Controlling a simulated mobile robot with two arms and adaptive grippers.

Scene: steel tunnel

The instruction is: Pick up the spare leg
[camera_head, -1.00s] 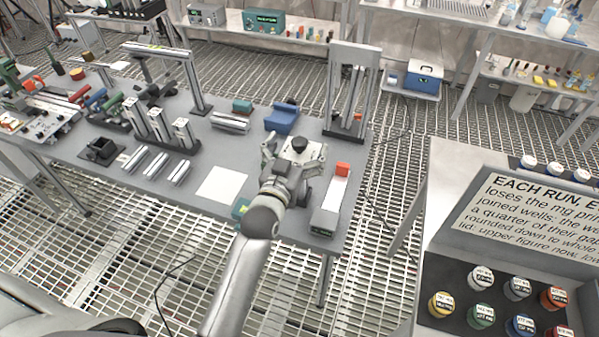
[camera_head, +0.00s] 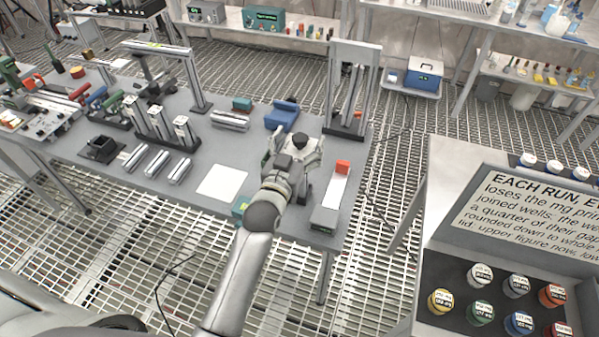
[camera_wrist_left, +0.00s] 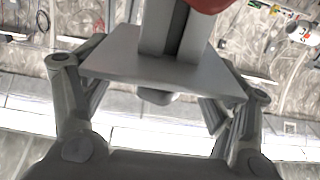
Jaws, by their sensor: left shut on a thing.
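The held piece, which I take to be the spare leg (camera_head: 313,148), has a light grey plate with a dark knob above it and a dark post below. In the left wrist view its grey plate (camera_wrist_left: 160,72) lies between the fingers, with a grooved grey post and a red part at the picture's top edge. My left gripper (camera_head: 294,152) is shut on it over the right end of the grey table. Whether the post's lower end touches the table cannot be told. My right gripper is not in view.
On the table, a long block with a red end (camera_head: 331,204) lies close right of the gripper. A blue block (camera_head: 281,116) and an upright metal frame (camera_head: 351,88) stand behind. A white sheet (camera_head: 221,182) lies left. A bench with coloured jars (camera_head: 480,314) stands at right.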

